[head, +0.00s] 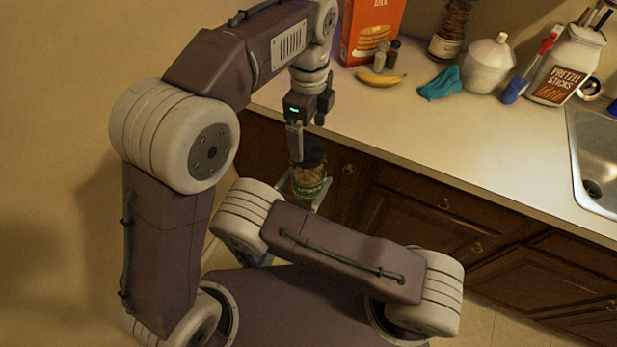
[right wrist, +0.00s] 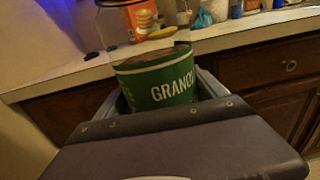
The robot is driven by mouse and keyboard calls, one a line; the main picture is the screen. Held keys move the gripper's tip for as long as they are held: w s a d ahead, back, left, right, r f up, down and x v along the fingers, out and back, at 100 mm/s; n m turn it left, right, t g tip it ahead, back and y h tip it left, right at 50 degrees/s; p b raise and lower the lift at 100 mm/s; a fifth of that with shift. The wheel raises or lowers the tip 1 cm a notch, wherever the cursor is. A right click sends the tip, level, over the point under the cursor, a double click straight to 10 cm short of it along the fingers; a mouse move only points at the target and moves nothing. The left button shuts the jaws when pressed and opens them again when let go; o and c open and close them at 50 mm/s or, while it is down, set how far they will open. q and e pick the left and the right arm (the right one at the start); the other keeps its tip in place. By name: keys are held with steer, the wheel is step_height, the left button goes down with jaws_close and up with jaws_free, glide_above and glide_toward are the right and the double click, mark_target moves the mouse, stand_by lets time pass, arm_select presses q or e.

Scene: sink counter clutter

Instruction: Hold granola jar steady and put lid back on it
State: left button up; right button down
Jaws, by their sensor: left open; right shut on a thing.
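The granola jar (head: 309,187) has clear glass, brown contents and a green label. It is held in front of the counter, low in the head view, and looks close to upright. My right gripper (head: 310,198) is shut around its lower part.
The counter (head: 440,125) runs behind the jar, with drawers below. On it are an orange box (head: 371,28), a banana (head: 381,78), a teal cloth (head: 440,84), a white lidded pot (head: 487,66) and a pretzel jar (head: 566,68). A sink (head: 598,135) is at right. The counter's front is clear.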

arm_select(q)
steer(key=n, duration=0.4)
steer(key=shift+s+a+r+n, duration=0.1)
steer(key=shift+s+n, duration=0.1)
steer(key=shift+n, duration=0.1)
steer(key=n, duration=0.6)
steer(key=shift+r, duration=0.35)
steer(key=n, duration=0.3)
steer(key=shift+r+n, duration=0.25)
steer(key=shift+n, duration=0.15)
steer(key=n, duration=0.2)
steer(key=r+n, duration=0.1)
steer(key=n, duration=0.1)
steer(key=shift+n, duration=0.4)
steer(key=n, duration=0.3)
steer(key=shift+r, duration=0.35)
steer(key=shift+w+r, duration=0.2)
steer(key=shift+r, duration=0.05)
steer(key=shift+f, duration=0.1)
